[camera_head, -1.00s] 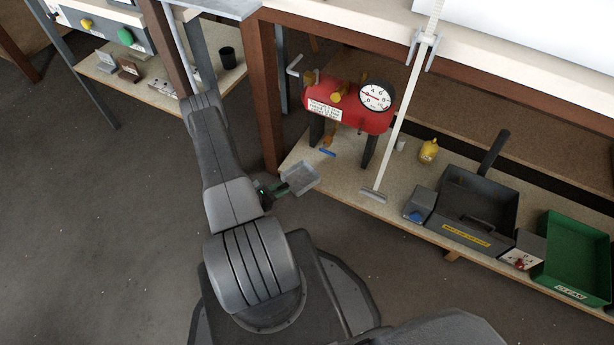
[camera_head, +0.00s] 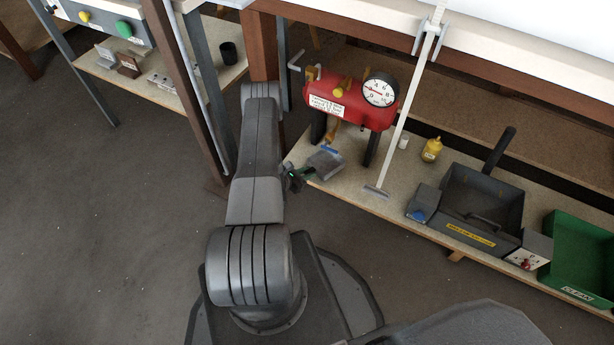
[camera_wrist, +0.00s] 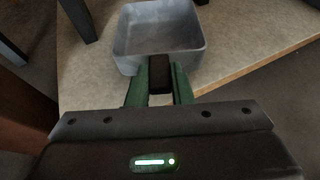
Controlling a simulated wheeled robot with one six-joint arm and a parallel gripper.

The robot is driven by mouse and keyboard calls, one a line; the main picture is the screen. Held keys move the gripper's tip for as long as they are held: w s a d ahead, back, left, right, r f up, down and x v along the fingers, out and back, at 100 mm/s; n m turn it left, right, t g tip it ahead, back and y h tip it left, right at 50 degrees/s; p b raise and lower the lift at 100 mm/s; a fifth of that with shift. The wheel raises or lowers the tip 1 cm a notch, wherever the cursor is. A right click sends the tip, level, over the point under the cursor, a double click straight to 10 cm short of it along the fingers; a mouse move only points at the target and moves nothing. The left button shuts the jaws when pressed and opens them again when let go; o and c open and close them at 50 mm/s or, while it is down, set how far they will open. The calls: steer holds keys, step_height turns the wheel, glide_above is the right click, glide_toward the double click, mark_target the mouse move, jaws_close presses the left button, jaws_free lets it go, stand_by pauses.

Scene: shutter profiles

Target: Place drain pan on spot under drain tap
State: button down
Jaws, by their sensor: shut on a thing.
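The drain pan is a small grey square tray (camera_wrist: 158,28), held out ahead of my gripper (camera_wrist: 160,80) in the wrist view. My gripper is shut on the pan's dark handle. In the head view the pan (camera_head: 324,163) is over the shelf's left end, below the red tank (camera_head: 350,98); I cannot tell whether it touches the shelf. The tank has a round gauge, yellow knobs and dark legs. A blue mark (camera_head: 331,149) shows just behind the pan. The drain tap under the tank is not clear.
The low shelf (camera_head: 352,195) also bears a squeegee-like pole (camera_head: 400,120), a yellow bottle (camera_head: 431,149), a white cup (camera_head: 403,142), a dark bin (camera_head: 482,205) and a green bin (camera_head: 580,255). A brown post (camera_head: 262,55) stands behind my arm. A tank leg is near the pan.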

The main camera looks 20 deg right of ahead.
steer(key=shift+f, duration=0.55)
steer(key=shift+f, duration=0.15)
steer(key=c, duration=1.3)
jaws_free()
steer(key=shift+a+r, duration=0.1)
steer(key=shift+r, duration=0.2)
steer(key=p+v, duration=0.2)
steer(key=v, duration=0.9)
steer(key=shift+a+p, duration=0.35)
